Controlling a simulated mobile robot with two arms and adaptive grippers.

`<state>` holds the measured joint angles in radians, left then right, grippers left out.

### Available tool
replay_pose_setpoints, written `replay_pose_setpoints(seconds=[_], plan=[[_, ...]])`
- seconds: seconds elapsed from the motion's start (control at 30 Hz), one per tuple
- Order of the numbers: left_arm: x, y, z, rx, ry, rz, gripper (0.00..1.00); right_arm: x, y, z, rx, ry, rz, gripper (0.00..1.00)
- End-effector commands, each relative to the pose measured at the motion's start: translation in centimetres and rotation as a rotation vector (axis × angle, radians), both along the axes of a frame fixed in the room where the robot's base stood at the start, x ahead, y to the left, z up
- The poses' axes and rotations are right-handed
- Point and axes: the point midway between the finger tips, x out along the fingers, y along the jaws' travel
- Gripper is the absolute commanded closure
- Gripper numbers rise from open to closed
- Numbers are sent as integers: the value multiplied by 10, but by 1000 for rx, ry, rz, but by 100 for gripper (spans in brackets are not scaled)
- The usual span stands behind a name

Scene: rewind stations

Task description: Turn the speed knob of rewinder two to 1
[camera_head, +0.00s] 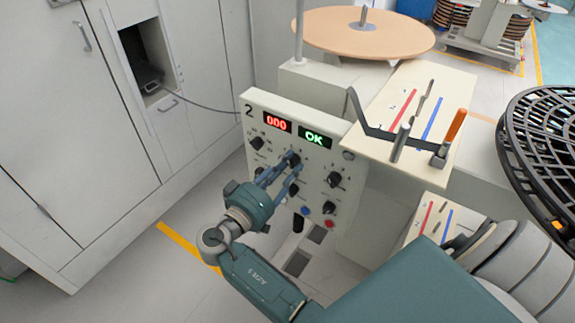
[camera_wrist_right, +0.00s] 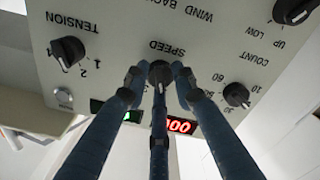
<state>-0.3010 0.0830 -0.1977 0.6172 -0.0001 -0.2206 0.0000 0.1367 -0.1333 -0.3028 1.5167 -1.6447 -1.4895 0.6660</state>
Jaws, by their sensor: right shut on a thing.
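The rewinder two panel (camera_head: 262,106) is a pale upright face marked 2, with a red 000 display (camera_head: 276,122) and a green OK display (camera_head: 315,137). The black speed knob (camera_wrist_right: 159,72) sits beside the SPEED label in the right wrist view, which shows the panel upside down. A white mark on the knob points toward the displays. My right gripper (camera_head: 285,168) has its blue fingers closed around this knob; its fingertips (camera_wrist_right: 158,78) also show in the wrist view. My left gripper is out of view.
The tension knob (camera_wrist_right: 68,52) and count knob (camera_wrist_right: 236,95) flank the speed knob. A blue button (camera_head: 308,210) and red button (camera_head: 329,224) sit low on the panel. A lever plate (camera_head: 415,75) stands right of it, a black reel (camera_head: 545,130) farther right. Cabinets (camera_head: 60,150) stand left.

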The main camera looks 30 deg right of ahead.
Motion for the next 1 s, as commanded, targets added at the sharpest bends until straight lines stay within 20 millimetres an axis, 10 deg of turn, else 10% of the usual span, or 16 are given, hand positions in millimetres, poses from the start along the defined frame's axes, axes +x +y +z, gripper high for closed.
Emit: replay_pose_setpoints(seconds=[1.0], plan=[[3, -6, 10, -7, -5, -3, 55, 3, 0, 6, -111, 244, 5, 100]])
